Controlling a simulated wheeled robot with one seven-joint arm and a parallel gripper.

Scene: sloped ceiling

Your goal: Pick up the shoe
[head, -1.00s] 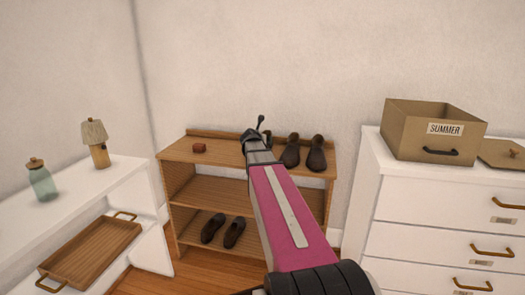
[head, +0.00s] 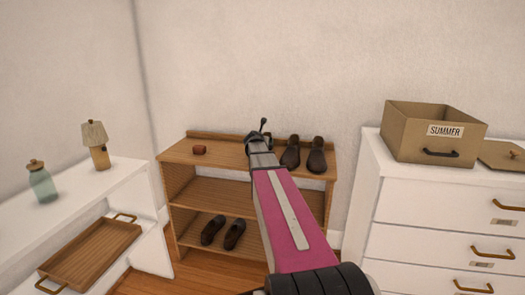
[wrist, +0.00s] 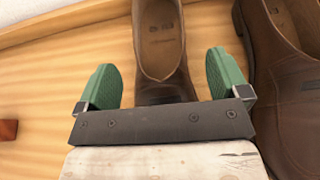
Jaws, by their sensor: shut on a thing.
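A brown shoe (wrist: 160,45) sits between the two green fingers of my gripper (wrist: 164,80) in the wrist view, with its opening showing and its near end hidden by the gripper's mount. My gripper (head: 258,138) is shut on this shoe over the top of the wooden shelf unit (head: 225,150). In the head view my own arm mostly hides the held shoe. Another brown shoe (wrist: 285,90) is close on the right in the wrist view. Two dark brown shoes (head: 290,153) (head: 316,156) stand on the shelf top just right of my gripper.
A small red-brown box (head: 199,150) is on the shelf top to the left. Another pair of shoes (head: 223,232) is on a lower shelf. A white dresser (head: 390,190) with a cardboard box (head: 430,145) stands right. A white unit (head: 75,210) with lamp (head: 96,148), jar (head: 41,182) and tray (head: 90,255) stands left.

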